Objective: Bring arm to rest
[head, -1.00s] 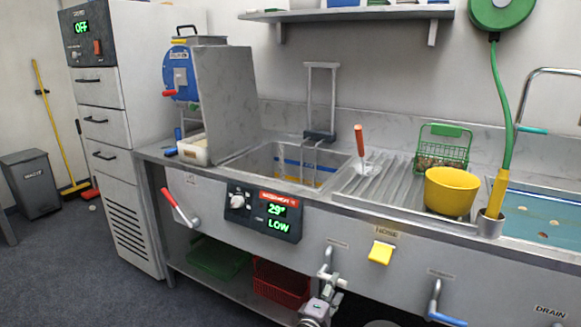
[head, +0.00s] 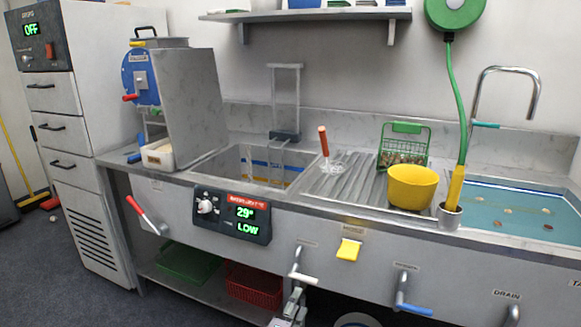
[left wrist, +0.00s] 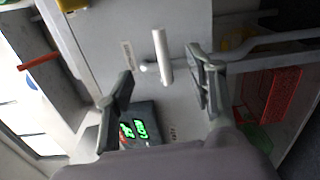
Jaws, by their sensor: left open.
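My left gripper (head: 292,303) shows at the bottom centre of the head view, in front of the sink unit's front panel. In the left wrist view my left gripper (left wrist: 160,64) has its two fingers spread apart. A pale lever handle (left wrist: 163,56) on the panel shows in the gap between them. I cannot tell whether a finger touches it. The lever also shows in the head view (head: 303,278), just above the gripper. My right gripper is not in view.
The panel carries a lit display (head: 245,220), a red lever (head: 140,213), a yellow tab (head: 349,249) and a blue lever (head: 410,308). A yellow bowl (head: 412,188) and a green wire basket (head: 402,148) stand on the worktop. A red crate (head: 252,283) sits below.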

